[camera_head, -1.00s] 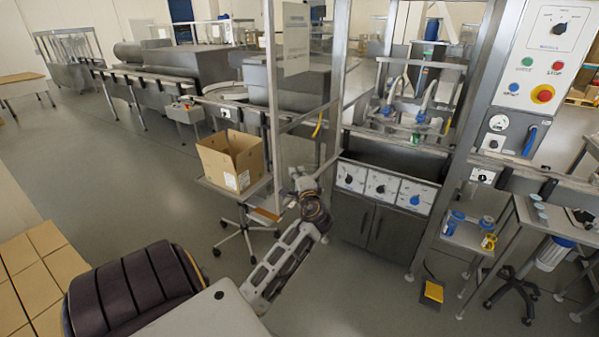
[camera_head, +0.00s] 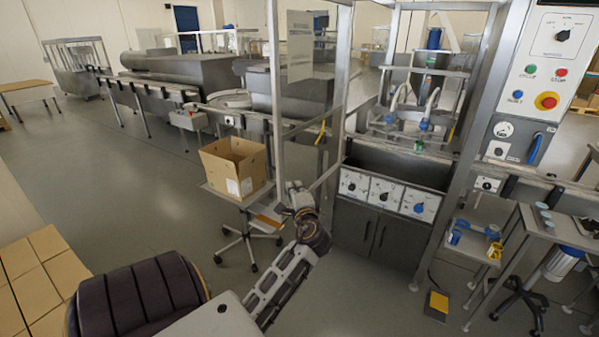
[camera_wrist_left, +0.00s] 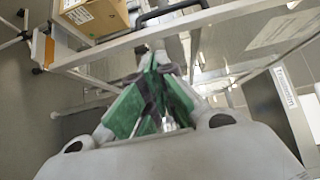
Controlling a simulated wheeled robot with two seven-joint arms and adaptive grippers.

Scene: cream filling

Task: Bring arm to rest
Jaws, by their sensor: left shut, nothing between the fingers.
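My left arm (camera_head: 285,285) comes in from the lower left and reaches forward over the floor. Its gripper (camera_head: 294,192) is small in the head view, in front of the metal frame and just right of the wheeled cart (camera_head: 214,198). In the left wrist view the green-padded fingers (camera_wrist_left: 160,62) come together at their tips, with nothing seen between them. Whether the gripper touches the frame cannot be told. My right gripper is in neither view.
An open cardboard box (camera_head: 246,178) stands on the cart; it also shows in the left wrist view (camera_wrist_left: 97,14). The filling machine (camera_head: 380,215) is to the right, with a control panel (camera_head: 545,75) beyond. Flat cartons (camera_head: 38,290) lie at lower left. The left floor is clear.

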